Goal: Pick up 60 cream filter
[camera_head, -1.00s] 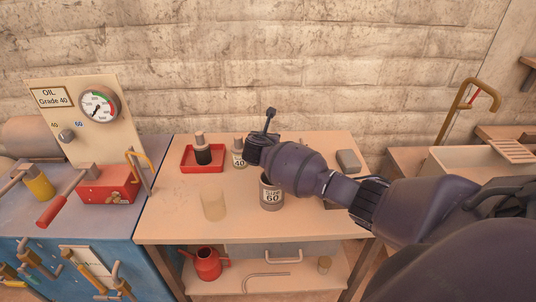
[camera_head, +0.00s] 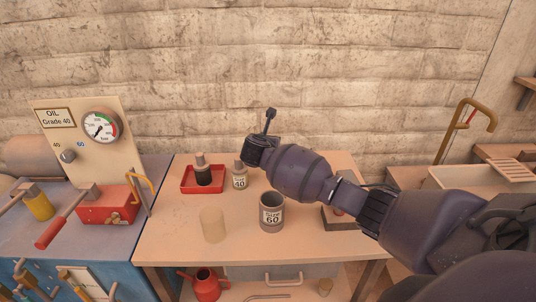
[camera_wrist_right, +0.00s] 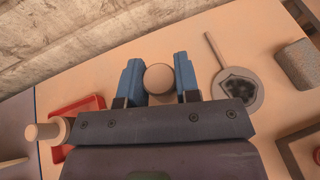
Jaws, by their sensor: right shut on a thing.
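My right gripper (camera_wrist_right: 158,82) is shut on a round cream thing (camera_wrist_right: 158,77). Its two blue fingers lie either side of it, and only its pale, rounded end shows; no size mark can be read. In the head view my right gripper (camera_head: 261,152) is over the back of the table, and my own wrist hides what it holds. A grey cup marked "Size 60" (camera_head: 271,214) stands upright in front of my wrist, its inside dark. A pale cream cylinder (camera_head: 213,225) stands on the table to its left. My left gripper is not in view.
The table front (camera_head: 180,250) is clear.

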